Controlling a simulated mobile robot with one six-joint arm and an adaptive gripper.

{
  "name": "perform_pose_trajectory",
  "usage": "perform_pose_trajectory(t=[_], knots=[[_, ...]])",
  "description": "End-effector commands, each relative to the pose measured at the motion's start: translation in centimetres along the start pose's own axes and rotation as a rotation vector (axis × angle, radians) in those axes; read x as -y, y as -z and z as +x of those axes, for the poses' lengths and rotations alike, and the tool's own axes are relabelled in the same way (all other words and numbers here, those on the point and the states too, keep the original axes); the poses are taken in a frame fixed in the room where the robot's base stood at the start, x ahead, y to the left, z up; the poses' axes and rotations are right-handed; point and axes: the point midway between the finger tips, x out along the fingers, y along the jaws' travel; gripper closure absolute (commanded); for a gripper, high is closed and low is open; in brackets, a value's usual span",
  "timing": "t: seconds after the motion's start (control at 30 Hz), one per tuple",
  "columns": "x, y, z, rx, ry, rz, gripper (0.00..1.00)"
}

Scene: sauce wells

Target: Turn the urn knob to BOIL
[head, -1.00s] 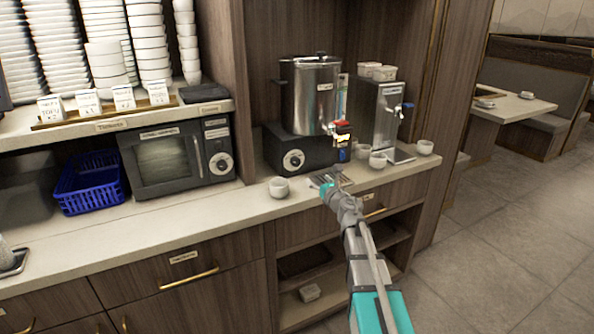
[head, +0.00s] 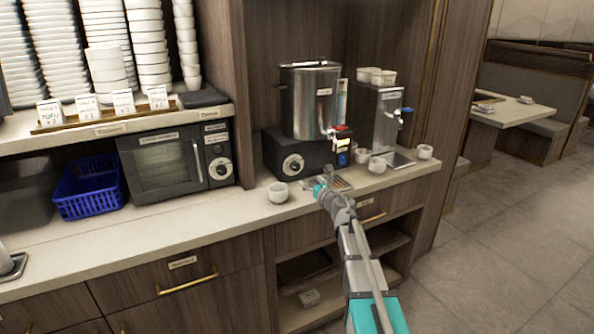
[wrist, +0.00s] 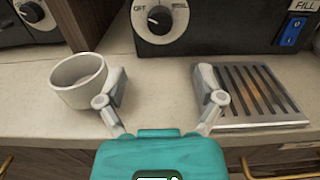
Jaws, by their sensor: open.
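The urn (head: 311,100) is a steel cylinder on a black base (head: 325,157) at the back of the counter. Its round knob (head: 293,165) is on the base's front. In the wrist view the knob (wrist: 160,18) is black with a light pointer, between OFF at left and a partly readable label, seemingly BOIL, at right. The pointer appears to lean up and left, but the exact setting is hard to tell. My gripper (wrist: 160,85) is open and empty, low in front of the base and below the knob, not touching it. In the head view my gripper (head: 318,187) is over the counter's front.
A white cup (wrist: 78,80) is just left of my gripper, and a slotted drip tray (wrist: 250,95) is just right. A microwave (head: 165,160) with its own dial stands left. A second dispenser (head: 378,120) and several cups stand right.

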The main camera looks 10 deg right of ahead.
Motion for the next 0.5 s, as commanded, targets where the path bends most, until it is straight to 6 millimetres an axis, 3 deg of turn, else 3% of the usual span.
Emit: perform_pose_trajectory(t=[0.5], knots=[[0.1,0.0,8.1,0.0,0.0,0.0,0.14]])
